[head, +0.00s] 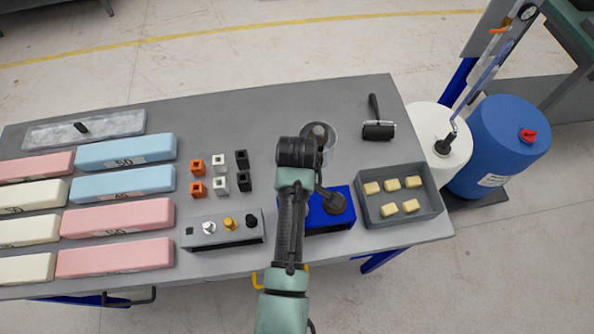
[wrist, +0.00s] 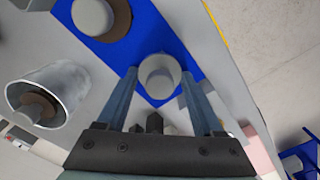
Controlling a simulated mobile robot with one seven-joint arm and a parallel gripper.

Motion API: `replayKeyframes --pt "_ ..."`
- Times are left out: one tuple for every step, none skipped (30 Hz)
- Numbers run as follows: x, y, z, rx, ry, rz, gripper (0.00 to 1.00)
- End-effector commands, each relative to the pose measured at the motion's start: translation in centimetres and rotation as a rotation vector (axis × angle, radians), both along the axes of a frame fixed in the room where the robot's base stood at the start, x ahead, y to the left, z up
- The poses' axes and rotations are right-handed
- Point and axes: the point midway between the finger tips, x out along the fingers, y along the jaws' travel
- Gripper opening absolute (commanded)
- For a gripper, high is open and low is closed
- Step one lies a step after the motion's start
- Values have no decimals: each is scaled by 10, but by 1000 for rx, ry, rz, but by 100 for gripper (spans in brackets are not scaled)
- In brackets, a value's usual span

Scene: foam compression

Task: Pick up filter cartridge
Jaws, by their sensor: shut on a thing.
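A pale grey-white cylinder, which I take to be the filter cartridge (wrist: 160,72), stands between my fingertips in the wrist view. My gripper (wrist: 160,82) is shut on it, with one finger on each side. The cartridge is seen from above, over or on a blue surface; I cannot tell whether it is lifted. In the head view my arm hides the fingers and the cartridge. A blue block (head: 318,217) with a dark round part on it lies just right of my arm.
A metal cup (wrist: 47,92) with something brown inside stands close to the left of my gripper. A grey tray (head: 435,203) of yellow blocks and a black roller (head: 378,130) lie to the right. Foam bars and small cubes fill the left of the table (head: 352,92).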

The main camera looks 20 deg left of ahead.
Motion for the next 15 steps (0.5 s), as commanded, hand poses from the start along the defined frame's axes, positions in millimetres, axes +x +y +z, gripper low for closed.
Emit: replayKeyframes --pt "1 0 1 1 -2 0 0" --pt "1 0 1 1 -2 0 0" --pt "1 0 1 1 -2 0 0" --pt "1 0 1 1 -2 0 0" --pt "1 0 1 1 -2 0 0" --pt "1 0 1 1 -2 0 0" --pt "1 0 1 1 -2 0 0" --pt "1 0 2 1 -2 0 0" --pt "1 0 3 1 -2 0 0" --pt "1 0 4 1 -2 0 0" --pt "1 0 6 0 -3 0 0" --pt "2 0 9 1 -4 0 0" --pt "2 0 11 1 -4 0 0" --pt "2 0 14 1 -4 0 0" --pt "2 0 19 2 -5 0 0"
